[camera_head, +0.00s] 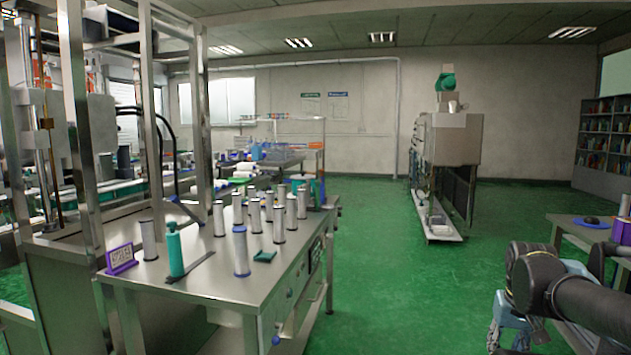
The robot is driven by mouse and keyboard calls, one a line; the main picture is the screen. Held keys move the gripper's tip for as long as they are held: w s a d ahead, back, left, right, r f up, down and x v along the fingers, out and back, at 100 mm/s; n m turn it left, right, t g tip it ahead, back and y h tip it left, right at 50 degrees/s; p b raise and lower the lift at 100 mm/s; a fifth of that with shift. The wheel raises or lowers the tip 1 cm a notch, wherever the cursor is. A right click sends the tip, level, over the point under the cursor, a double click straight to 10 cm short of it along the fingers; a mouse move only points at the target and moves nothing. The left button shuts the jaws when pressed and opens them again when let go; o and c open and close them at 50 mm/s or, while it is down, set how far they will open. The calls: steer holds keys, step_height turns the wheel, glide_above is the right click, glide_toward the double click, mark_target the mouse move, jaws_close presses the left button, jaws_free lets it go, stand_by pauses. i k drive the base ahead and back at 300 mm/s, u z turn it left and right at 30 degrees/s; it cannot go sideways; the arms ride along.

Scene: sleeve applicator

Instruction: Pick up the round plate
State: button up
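I cannot make out a round plate for certain. A small, dark blue, roundish thing (591,220) lies on the table (567,228) at the right edge; it is too small to tell what it is. My black arm reaches in at the lower right, in front of that table's near side. I cannot make out my gripper's fingers, and nothing is seen held.
A steel table (205,288) at the left holds several grey cylinders, a teal bottle (175,250), a purple sign (121,256) and a small green block (265,256). A steel machine (450,140) stands at the back. The green floor (385,275) between is clear.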

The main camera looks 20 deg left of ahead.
mark_target(302, 176)
steer(key=z, duration=0.05)
steer(key=i, duration=2.1)
steer(key=u, duration=0.9)
steer(key=i, duration=1.2)
steer(key=u, duration=0.6)
